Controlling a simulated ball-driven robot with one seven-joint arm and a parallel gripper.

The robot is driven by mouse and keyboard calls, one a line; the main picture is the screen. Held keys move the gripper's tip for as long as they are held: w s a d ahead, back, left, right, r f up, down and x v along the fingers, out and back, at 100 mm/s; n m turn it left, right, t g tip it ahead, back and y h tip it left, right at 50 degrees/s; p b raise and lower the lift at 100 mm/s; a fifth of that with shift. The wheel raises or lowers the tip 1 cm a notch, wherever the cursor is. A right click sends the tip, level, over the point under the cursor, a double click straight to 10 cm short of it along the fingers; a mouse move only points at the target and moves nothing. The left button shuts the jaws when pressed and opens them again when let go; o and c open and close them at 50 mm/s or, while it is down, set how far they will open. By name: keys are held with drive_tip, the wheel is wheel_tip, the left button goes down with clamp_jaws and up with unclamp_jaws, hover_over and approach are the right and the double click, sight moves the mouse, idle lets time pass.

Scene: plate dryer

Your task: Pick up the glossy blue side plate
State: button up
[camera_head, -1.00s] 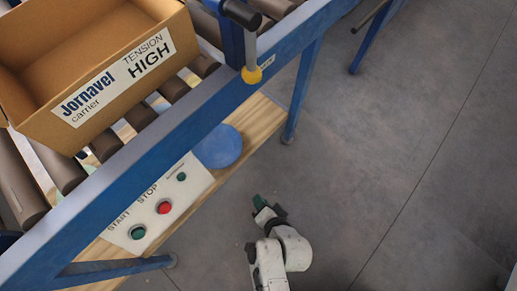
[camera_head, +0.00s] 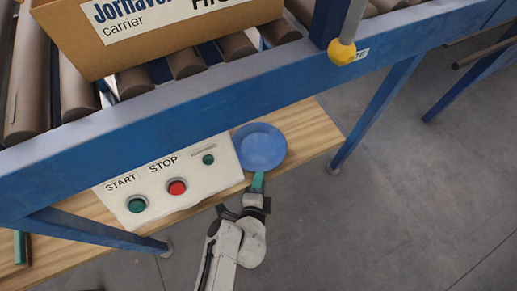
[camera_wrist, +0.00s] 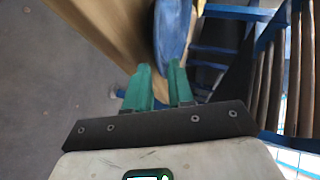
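The glossy blue side plate (camera_head: 260,147) lies on the wooden board beneath the conveyor, just right of the white control panel. In the wrist view the plate (camera_wrist: 172,32) shows nearly edge-on at the top, beyond the green fingers. My gripper (camera_head: 258,178) is at the plate's near edge, with its green fingertips pointing at the rim. In the wrist view my gripper (camera_wrist: 160,72) is open, and the near rim appears to reach between the fingertips. I cannot tell whether either finger touches it.
The control panel (camera_head: 170,182) with green and red buttons is close on the left. The blue conveyor rail (camera_head: 190,118) runs above and behind the plate, carrying a cardboard box (camera_head: 160,45). A blue leg (camera_head: 376,112) stands to the right. Floor in front is clear.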

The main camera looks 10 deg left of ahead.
drive_tip(key=b+x, duration=0.1)
drive_tip(key=x, duration=0.1)
drive_tip(key=b+x, duration=0.1)
drive_tip(key=x, duration=0.1)
drive_tip(key=shift+d+f+b, duration=0.2)
drive_tip(key=shift+f+b, duration=0.1)
drive_tip(key=shift+w, duration=0.45)
drive_tip(key=shift+c, duration=0.5)
clamp_jaws()
